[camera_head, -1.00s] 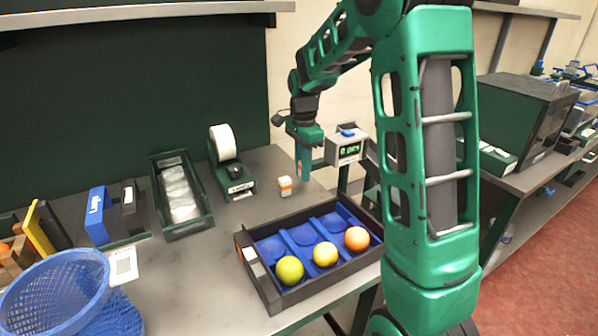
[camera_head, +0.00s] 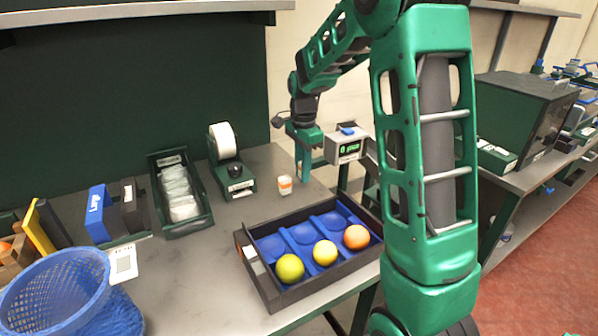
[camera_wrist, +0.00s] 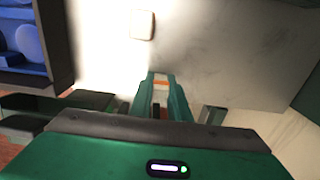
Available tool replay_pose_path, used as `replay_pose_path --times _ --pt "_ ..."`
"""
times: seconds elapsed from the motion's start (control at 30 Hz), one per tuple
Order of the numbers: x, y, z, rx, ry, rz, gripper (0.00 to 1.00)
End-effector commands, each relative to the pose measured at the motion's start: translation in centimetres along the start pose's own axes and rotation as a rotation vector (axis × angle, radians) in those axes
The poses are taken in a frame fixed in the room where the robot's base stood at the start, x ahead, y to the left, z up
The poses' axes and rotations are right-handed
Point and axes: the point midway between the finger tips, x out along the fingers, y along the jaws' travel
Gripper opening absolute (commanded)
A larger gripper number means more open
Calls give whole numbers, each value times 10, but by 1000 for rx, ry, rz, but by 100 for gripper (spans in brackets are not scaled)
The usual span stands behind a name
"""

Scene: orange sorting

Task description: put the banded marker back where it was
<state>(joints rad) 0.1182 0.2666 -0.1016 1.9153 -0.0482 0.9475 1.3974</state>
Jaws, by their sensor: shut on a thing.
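My gripper (camera_head: 303,177) is low over the back right of the grey table, behind the fruit tray. In the wrist view, its green fingers (camera_wrist: 161,86) are shut on a small piece with white and an orange band (camera_wrist: 160,82), which I take as the banded marker. The fingers hide most of it, and I cannot tell whether it touches the table. A separate small white container with an orange band (camera_head: 285,186) stands upright on the table, just left of the gripper. A white-topped thing in the wrist view (camera_wrist: 142,26) appears to be this container.
A black tray with blue compartments (camera_head: 268,288) holds a green-yellow, a yellow and an orange fruit in front. A scale with a display (camera_head: 345,150) is right of the gripper. A tape dispenser (camera_head: 232,180), a bin (camera_head: 203,222) and a blue basket (camera_head: 55,290) stand left.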

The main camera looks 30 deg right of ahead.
Motion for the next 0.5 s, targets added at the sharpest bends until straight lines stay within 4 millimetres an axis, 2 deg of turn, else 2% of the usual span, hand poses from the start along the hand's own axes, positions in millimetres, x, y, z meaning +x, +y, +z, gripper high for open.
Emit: replay_pose_path --times 0.3,0.33,0.4,0.5 --pt "2 0 0 0 0 0 0" --pt "2 0 0 0 0 0 23" --pt "2 0 0 0 0 0 38" --pt "2 0 0 0 0 0 38"
